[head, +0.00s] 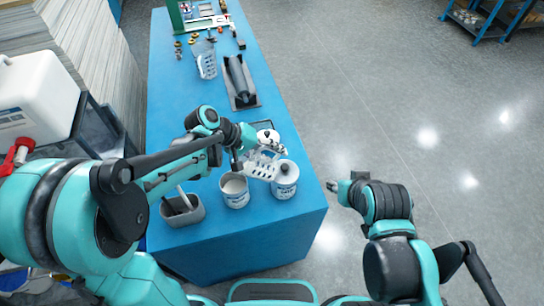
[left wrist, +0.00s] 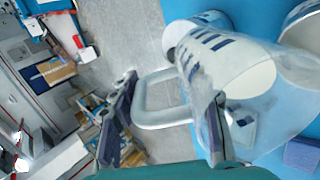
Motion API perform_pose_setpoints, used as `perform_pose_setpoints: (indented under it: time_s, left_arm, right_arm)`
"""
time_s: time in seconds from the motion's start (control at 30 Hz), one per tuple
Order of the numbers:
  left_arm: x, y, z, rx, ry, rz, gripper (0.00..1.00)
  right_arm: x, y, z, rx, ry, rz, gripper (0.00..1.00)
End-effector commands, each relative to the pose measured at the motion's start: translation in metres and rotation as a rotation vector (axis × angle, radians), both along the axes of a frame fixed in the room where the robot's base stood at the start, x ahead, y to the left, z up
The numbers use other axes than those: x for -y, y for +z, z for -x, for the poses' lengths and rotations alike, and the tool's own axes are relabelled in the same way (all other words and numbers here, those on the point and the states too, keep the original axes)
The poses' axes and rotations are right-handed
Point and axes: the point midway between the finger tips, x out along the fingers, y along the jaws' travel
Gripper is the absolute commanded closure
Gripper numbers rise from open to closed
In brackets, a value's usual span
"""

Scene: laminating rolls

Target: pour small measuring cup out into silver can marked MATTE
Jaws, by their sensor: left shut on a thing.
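My left gripper (head: 244,152) is shut on the handle of a clear small measuring cup (head: 261,168). The left wrist view shows the cup (left wrist: 228,68) tilted, with blue marks and whitish contents, its handle (left wrist: 158,100) between my fingers (left wrist: 165,120). In the head view the cup is over the gap between an open can with pale contents (head: 235,190) and a second can with a dark round spot on top (head: 285,180). The labels are too small to read, so I cannot tell which is marked MATTE. My right gripper (head: 338,187) is off the table's right edge; its jaws are unclear.
A grey bin with tools (head: 182,211) stands left of the cans on the blue table (head: 265,240). A larger measuring cup (head: 206,62) and a dark roller in a tray (head: 240,82) are farther back. A white object (head: 267,137) is just behind the held cup.

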Motion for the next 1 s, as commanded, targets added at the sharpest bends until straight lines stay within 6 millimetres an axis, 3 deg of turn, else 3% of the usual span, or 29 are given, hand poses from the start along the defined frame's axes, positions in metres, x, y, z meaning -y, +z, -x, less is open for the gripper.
perform_pose_setpoints:
  time_s: [0.33, 1.0]
  left_arm:
    - [0.0, 0.0, 0.0, 0.0, -0.001, 0.005, 1.0]
    - [-0.006, -0.009, 0.001, 0.026, 0.001, 0.135, 1.0]
  right_arm:
    - [0.0, -0.001, 0.0, 0.0, 0.0, 0.0, 0.6]
    - [0.0, -0.03, 0.0, 0.0, 0.0, 0.0, 0.6]
